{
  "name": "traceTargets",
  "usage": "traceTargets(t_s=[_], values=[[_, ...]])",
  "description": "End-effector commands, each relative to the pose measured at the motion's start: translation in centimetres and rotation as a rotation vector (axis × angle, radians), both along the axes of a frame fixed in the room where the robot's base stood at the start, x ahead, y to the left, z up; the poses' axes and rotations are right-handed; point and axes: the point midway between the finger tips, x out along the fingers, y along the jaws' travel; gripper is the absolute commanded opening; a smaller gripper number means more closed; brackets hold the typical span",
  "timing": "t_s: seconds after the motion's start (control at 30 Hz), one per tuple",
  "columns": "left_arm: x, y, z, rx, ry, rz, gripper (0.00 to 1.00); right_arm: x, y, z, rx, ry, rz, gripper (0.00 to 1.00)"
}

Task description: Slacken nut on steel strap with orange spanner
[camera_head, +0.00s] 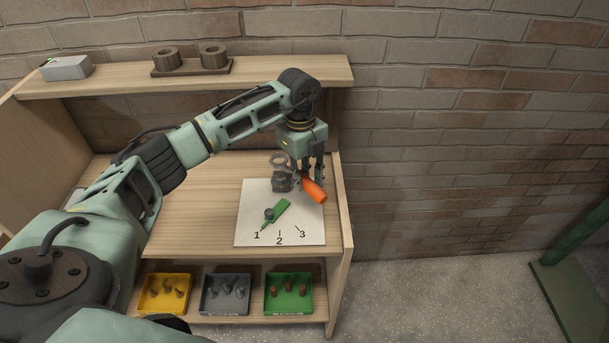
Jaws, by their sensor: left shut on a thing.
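My left gripper (309,172) reaches down over the right part of the workbench and is shut on the orange spanner (315,190). The orange handle points down and to the right. The spanner's head is partly hidden by the fingers. A dark nut-like piece (281,183) stands just left of the fingers, at the top edge of a white board (250,197). I cannot tell whether the spanner touches the nut, and I cannot make out the steel strap clearly. My right gripper is not in view.
The white board bears the numbers 1, 2, 3 and a green pointer-like piece (280,212). Yellow (142,306), grey (204,309) and green (267,311) trays of bolts sit on the lower shelf. The upper shelf (120,81) runs behind my arm. The bench's left middle is clear.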

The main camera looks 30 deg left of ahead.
Motion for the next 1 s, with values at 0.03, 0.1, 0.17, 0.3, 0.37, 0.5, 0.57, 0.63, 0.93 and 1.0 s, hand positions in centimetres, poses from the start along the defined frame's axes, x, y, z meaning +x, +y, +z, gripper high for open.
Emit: traceTargets(t_s=[0.03, 0.1, 0.17, 0.3, 0.37, 0.5, 0.57, 0.63, 0.93, 1.0], values=[[-0.1, -0.3, 0.2, -0.003, 0.0, -0.001, 0.0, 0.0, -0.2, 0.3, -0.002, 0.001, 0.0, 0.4], [-0.2, -0.4, -0.7, -0.004, 0.002, 0.001, 0.0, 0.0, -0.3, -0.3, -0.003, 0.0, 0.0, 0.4], [-0.2, -0.4, -1.6, -0.003, 0.002, 0.0, 0.0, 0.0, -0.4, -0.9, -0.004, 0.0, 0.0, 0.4], [-0.2, -0.4, -3.9, -0.003, 0.002, 0.0, 0.0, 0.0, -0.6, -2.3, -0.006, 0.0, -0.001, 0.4], [-0.2, -0.4, -4.8, -0.003, 0.003, -0.001, 0.0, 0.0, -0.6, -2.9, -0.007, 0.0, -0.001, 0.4], [-2.1, 1.1, -3.9, -0.001, 0.002, -0.178, 0.0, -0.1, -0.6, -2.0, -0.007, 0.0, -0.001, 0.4], [-2.8, 1.6, -4.0, 0.0, 0.002, -0.248, 0.0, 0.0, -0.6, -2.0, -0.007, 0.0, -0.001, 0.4], [-3.5, 2.0, -4.0, -0.001, 0.003, -0.32, 0.0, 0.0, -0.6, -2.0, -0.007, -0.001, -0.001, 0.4], [-4.2, 2.4, -4.8, -0.004, 0.001, -0.405, 0.0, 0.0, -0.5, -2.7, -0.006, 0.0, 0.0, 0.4], [-4.2, 2.4, -4.8, -0.004, 0.001, -0.405, 0.0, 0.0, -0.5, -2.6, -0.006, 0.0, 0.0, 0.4]])
